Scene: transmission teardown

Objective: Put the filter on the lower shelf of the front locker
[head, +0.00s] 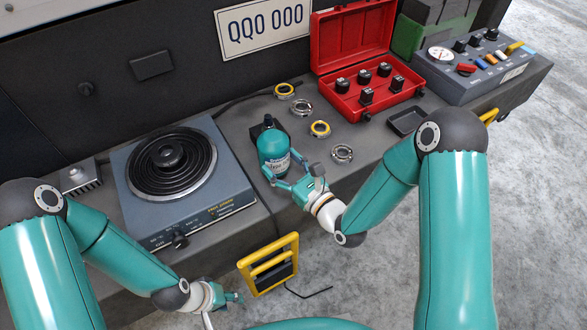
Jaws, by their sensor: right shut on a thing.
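The filter appears to be the teal canister (273,146) with a pale label, upright at the front part of the bench top. My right gripper (283,168) is shut on its lower part, with fingers on either side. I cannot tell whether its base touches the bench. My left gripper (234,298) is low in front of the bench, away from the filter; its finger opening is unclear. A yellow-framed handle or panel (268,264) shows at the bench front, possibly of the front locker. No locker shelf is visible.
Floor (545,190) is clear at right.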

